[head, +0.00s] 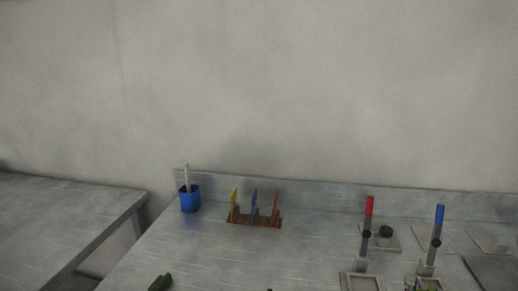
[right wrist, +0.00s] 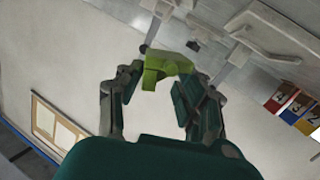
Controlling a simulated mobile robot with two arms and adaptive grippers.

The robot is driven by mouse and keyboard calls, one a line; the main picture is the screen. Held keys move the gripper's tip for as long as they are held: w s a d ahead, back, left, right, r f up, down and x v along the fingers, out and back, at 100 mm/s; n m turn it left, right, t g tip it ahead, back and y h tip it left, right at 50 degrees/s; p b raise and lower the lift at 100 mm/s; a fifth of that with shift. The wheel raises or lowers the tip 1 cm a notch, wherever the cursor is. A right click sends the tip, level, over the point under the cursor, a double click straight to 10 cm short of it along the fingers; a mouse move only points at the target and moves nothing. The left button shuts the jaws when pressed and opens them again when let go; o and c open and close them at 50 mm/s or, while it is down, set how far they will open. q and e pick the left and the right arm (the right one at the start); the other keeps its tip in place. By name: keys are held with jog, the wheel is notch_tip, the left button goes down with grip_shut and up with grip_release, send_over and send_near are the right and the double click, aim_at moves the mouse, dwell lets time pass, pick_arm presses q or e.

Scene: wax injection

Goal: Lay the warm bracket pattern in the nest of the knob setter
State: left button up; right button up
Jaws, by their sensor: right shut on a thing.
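A yellow-green bracket pattern (right wrist: 166,68) shows in the right wrist view. My right gripper (right wrist: 163,80) is shut on it, with the pattern at the fingertips. In the head view two lever-topped devices stand at the right of the bench, one with a red handle (head: 369,206) and one with a blue handle (head: 439,214). I cannot tell which is the knob setter, and no nest shows clearly. Grey posts and plates (right wrist: 262,40) appear beyond the fingers in the right wrist view. My left gripper is in neither view.
A blue cup (head: 190,201) holds a pale stick. A brown rack (head: 240,220) holds yellow, blue and red tags. A dark green object (head: 160,282) lies at the bottom edge. Flat plates (head: 490,241) sit at far right. The bench between rack and devices is clear.

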jog(key=s+a+f+n+y, duration=0.1)
jog(key=a, duration=0.1)
jog(key=s+a+f+n+t+y, duration=0.1)
jog(key=s+a, duration=0.1)
jog(key=a, duration=0.1)
jog(key=s+a+f+n+y, duration=0.1)
jog(key=a, duration=0.1)
jog(key=shift+s+a+y, duration=0.15)
jog(key=shift+y, duration=0.25)
pick_arm(q)
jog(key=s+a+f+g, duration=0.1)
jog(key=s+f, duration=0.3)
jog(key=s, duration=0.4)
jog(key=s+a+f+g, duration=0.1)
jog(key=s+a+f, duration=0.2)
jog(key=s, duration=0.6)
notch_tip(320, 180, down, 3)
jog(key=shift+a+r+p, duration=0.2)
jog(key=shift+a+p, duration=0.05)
jog(key=shift+p, duration=0.05)
pick_arm(e)
jog(key=s+a+n+t+y, duration=0.1)
jog(key=s+a+n+y, duration=0.2)
jog(key=s+a, duration=0.3)
jog(key=shift+s+a+f+y, duration=0.15)
jog(key=shift+a+f+y, duration=0.15)
jog(key=shift+a+y, duration=0.65)
jog(key=shift+a, duration=0.15)
